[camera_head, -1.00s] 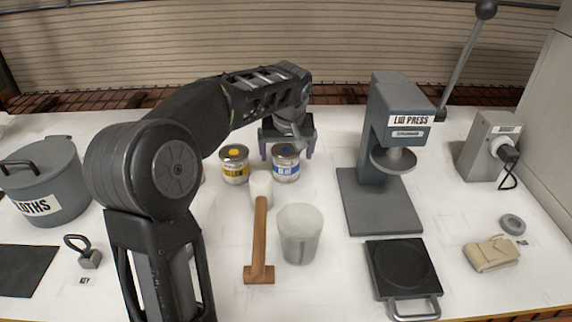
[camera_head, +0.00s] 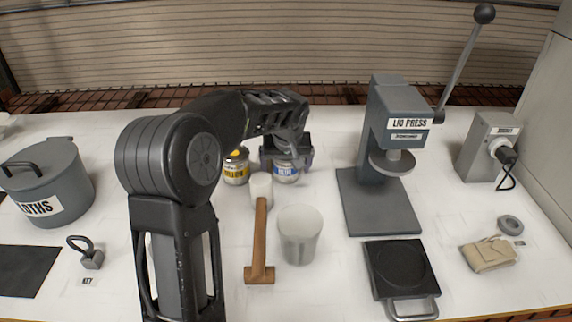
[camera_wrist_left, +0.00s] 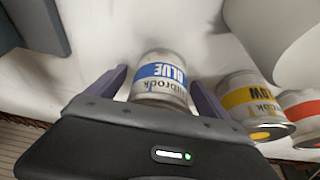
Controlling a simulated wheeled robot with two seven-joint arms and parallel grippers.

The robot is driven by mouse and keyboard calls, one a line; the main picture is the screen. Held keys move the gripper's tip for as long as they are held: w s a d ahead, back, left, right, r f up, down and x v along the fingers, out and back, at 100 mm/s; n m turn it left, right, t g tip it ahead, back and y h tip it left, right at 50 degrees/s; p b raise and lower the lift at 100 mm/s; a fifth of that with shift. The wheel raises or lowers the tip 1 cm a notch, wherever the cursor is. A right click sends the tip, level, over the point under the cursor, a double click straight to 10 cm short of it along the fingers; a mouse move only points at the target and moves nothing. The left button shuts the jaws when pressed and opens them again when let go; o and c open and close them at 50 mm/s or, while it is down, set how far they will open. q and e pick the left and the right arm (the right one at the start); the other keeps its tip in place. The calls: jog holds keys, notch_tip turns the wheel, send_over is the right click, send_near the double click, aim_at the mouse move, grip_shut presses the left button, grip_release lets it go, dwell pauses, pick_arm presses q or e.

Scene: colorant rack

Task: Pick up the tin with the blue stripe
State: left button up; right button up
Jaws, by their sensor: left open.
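The tin with the blue stripe (camera_head: 286,174) stands on the white table, its top hidden behind my gripper in the head view. In the left wrist view the blue-striped tin (camera_wrist_left: 162,77) sits between the two fingers. My left gripper (camera_head: 287,162) is open around it, one finger on each side. In the wrist view a gap shows between the left gripper's fingers (camera_wrist_left: 160,88) and the tin's sides. The right gripper is not in view.
A yellow-striped tin (camera_head: 236,168) stands just left, and a red-striped tin (camera_wrist_left: 304,112) shows beyond it. The lid press (camera_head: 388,150) stands to the right.

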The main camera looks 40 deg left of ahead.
pick_arm(q)
jog(key=shift+c, duration=0.4)
jog(key=c, duration=1.7)
